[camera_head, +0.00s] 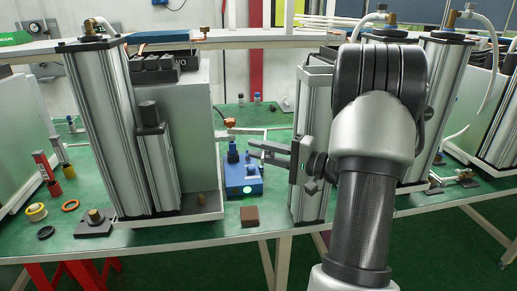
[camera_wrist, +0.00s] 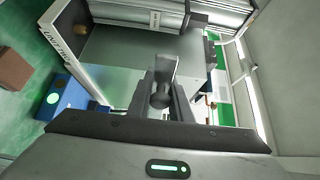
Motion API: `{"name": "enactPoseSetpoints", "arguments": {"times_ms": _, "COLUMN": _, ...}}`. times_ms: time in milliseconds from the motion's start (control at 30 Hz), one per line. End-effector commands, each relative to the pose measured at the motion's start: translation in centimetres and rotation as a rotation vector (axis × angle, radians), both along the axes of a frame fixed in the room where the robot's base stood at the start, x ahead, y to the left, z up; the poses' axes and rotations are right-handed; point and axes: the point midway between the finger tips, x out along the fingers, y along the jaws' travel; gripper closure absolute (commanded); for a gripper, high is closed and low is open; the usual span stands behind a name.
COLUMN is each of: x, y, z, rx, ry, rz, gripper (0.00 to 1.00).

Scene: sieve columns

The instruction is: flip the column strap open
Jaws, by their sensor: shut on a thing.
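In the head view my gripper (camera_head: 257,151) points left beside the right-hand grey column (camera_head: 316,115). In the wrist view the gripper (camera_wrist: 165,95) is shut on a grey strap-like piece (camera_wrist: 165,66) with a dark round knob (camera_wrist: 159,99) at its near end. This looks like the column strap, though its hinge and far end are hard to make out. The jaws hide part of it. In the head view the held piece is too small to tell apart from the fingers. A silver column (camera_wrist: 140,14) lies across the top of the wrist view.
A blue box (camera_head: 242,182) with a lit green button stands below and left of my gripper. A brown block (camera_head: 250,216) lies near the table's front edge. Tall columns (camera_head: 105,130) stand at the left. Green table (camera_head: 278,205) shows bare around the blocks.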

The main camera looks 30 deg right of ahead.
Motion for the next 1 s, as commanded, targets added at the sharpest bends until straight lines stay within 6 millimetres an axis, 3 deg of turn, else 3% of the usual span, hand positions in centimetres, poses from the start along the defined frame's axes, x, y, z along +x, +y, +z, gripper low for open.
{"name": "enactPoseSetpoints", "arguments": {"times_ms": 33, "x": 0.1, "y": -0.1, "z": 0.1, "rx": 0.000, "ry": -0.003, "rz": -0.003, "gripper": 0.80}}
{"name": "enactPoseSetpoints", "arguments": {"times_ms": 133, "x": 0.0, "y": -0.1, "z": 0.1, "rx": -0.001, "ry": -0.002, "rz": -0.003, "gripper": 0.64}}
{"name": "enactPoseSetpoints", "arguments": {"times_ms": 567, "x": -0.8, "y": -0.7, "z": 0.1, "rx": -0.001, "ry": 0.001, "rz": -0.003, "gripper": 0.64}}
{"name": "enactPoseSetpoints", "arguments": {"times_ms": 1000, "x": -8.8, "y": -6.8, "z": 0.1, "rx": 0.000, "ry": 0.001, "rz": -0.006, "gripper": 0.64}}
